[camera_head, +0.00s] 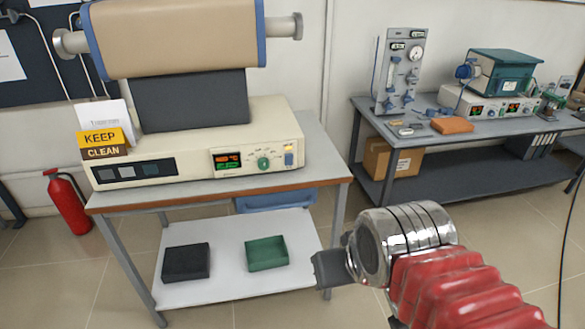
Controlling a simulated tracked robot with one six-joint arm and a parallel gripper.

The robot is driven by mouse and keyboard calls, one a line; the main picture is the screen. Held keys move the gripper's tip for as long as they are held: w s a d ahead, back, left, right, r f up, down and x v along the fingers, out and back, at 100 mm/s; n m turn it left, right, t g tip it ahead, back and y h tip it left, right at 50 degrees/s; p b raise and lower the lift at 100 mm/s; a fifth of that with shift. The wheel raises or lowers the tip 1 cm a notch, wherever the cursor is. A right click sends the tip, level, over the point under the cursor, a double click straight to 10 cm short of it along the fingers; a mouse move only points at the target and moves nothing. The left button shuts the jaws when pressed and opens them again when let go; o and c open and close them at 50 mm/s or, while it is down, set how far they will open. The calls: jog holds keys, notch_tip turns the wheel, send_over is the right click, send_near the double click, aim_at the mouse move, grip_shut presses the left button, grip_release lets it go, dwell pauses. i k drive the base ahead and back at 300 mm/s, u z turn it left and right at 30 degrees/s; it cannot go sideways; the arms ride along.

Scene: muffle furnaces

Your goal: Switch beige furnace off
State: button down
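The beige furnace (175,40) is a tube furnace with blue end edges, mounted over a beige control box (195,168) on a grey table. The box front has a lit display (228,160) with red and green digits, a green knob (263,163) and a switch (289,158) at its right end. The switch's position is too small to tell. My gripper (325,268) is in front of the table's right leg, lower and to the right of the control box, apart from it. Its dark tip points left; whether its fingers are open is not clear.
A fire extinguisher (69,205) stands left. A second bench (365,112) at right holds a teal furnace (505,72) and a gas panel (399,70). Floor between is clear.

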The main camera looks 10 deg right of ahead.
aim_at(288, 157)
jog(key=k, duration=0.85)
jog(key=u, duration=0.35)
jog(key=i, duration=0.45)
jog(key=u, duration=0.65)
jog(key=i, duration=1.55)
jog(key=z, duration=0.7)
jog(key=i, duration=0.35)
jog(key=z, duration=0.35)
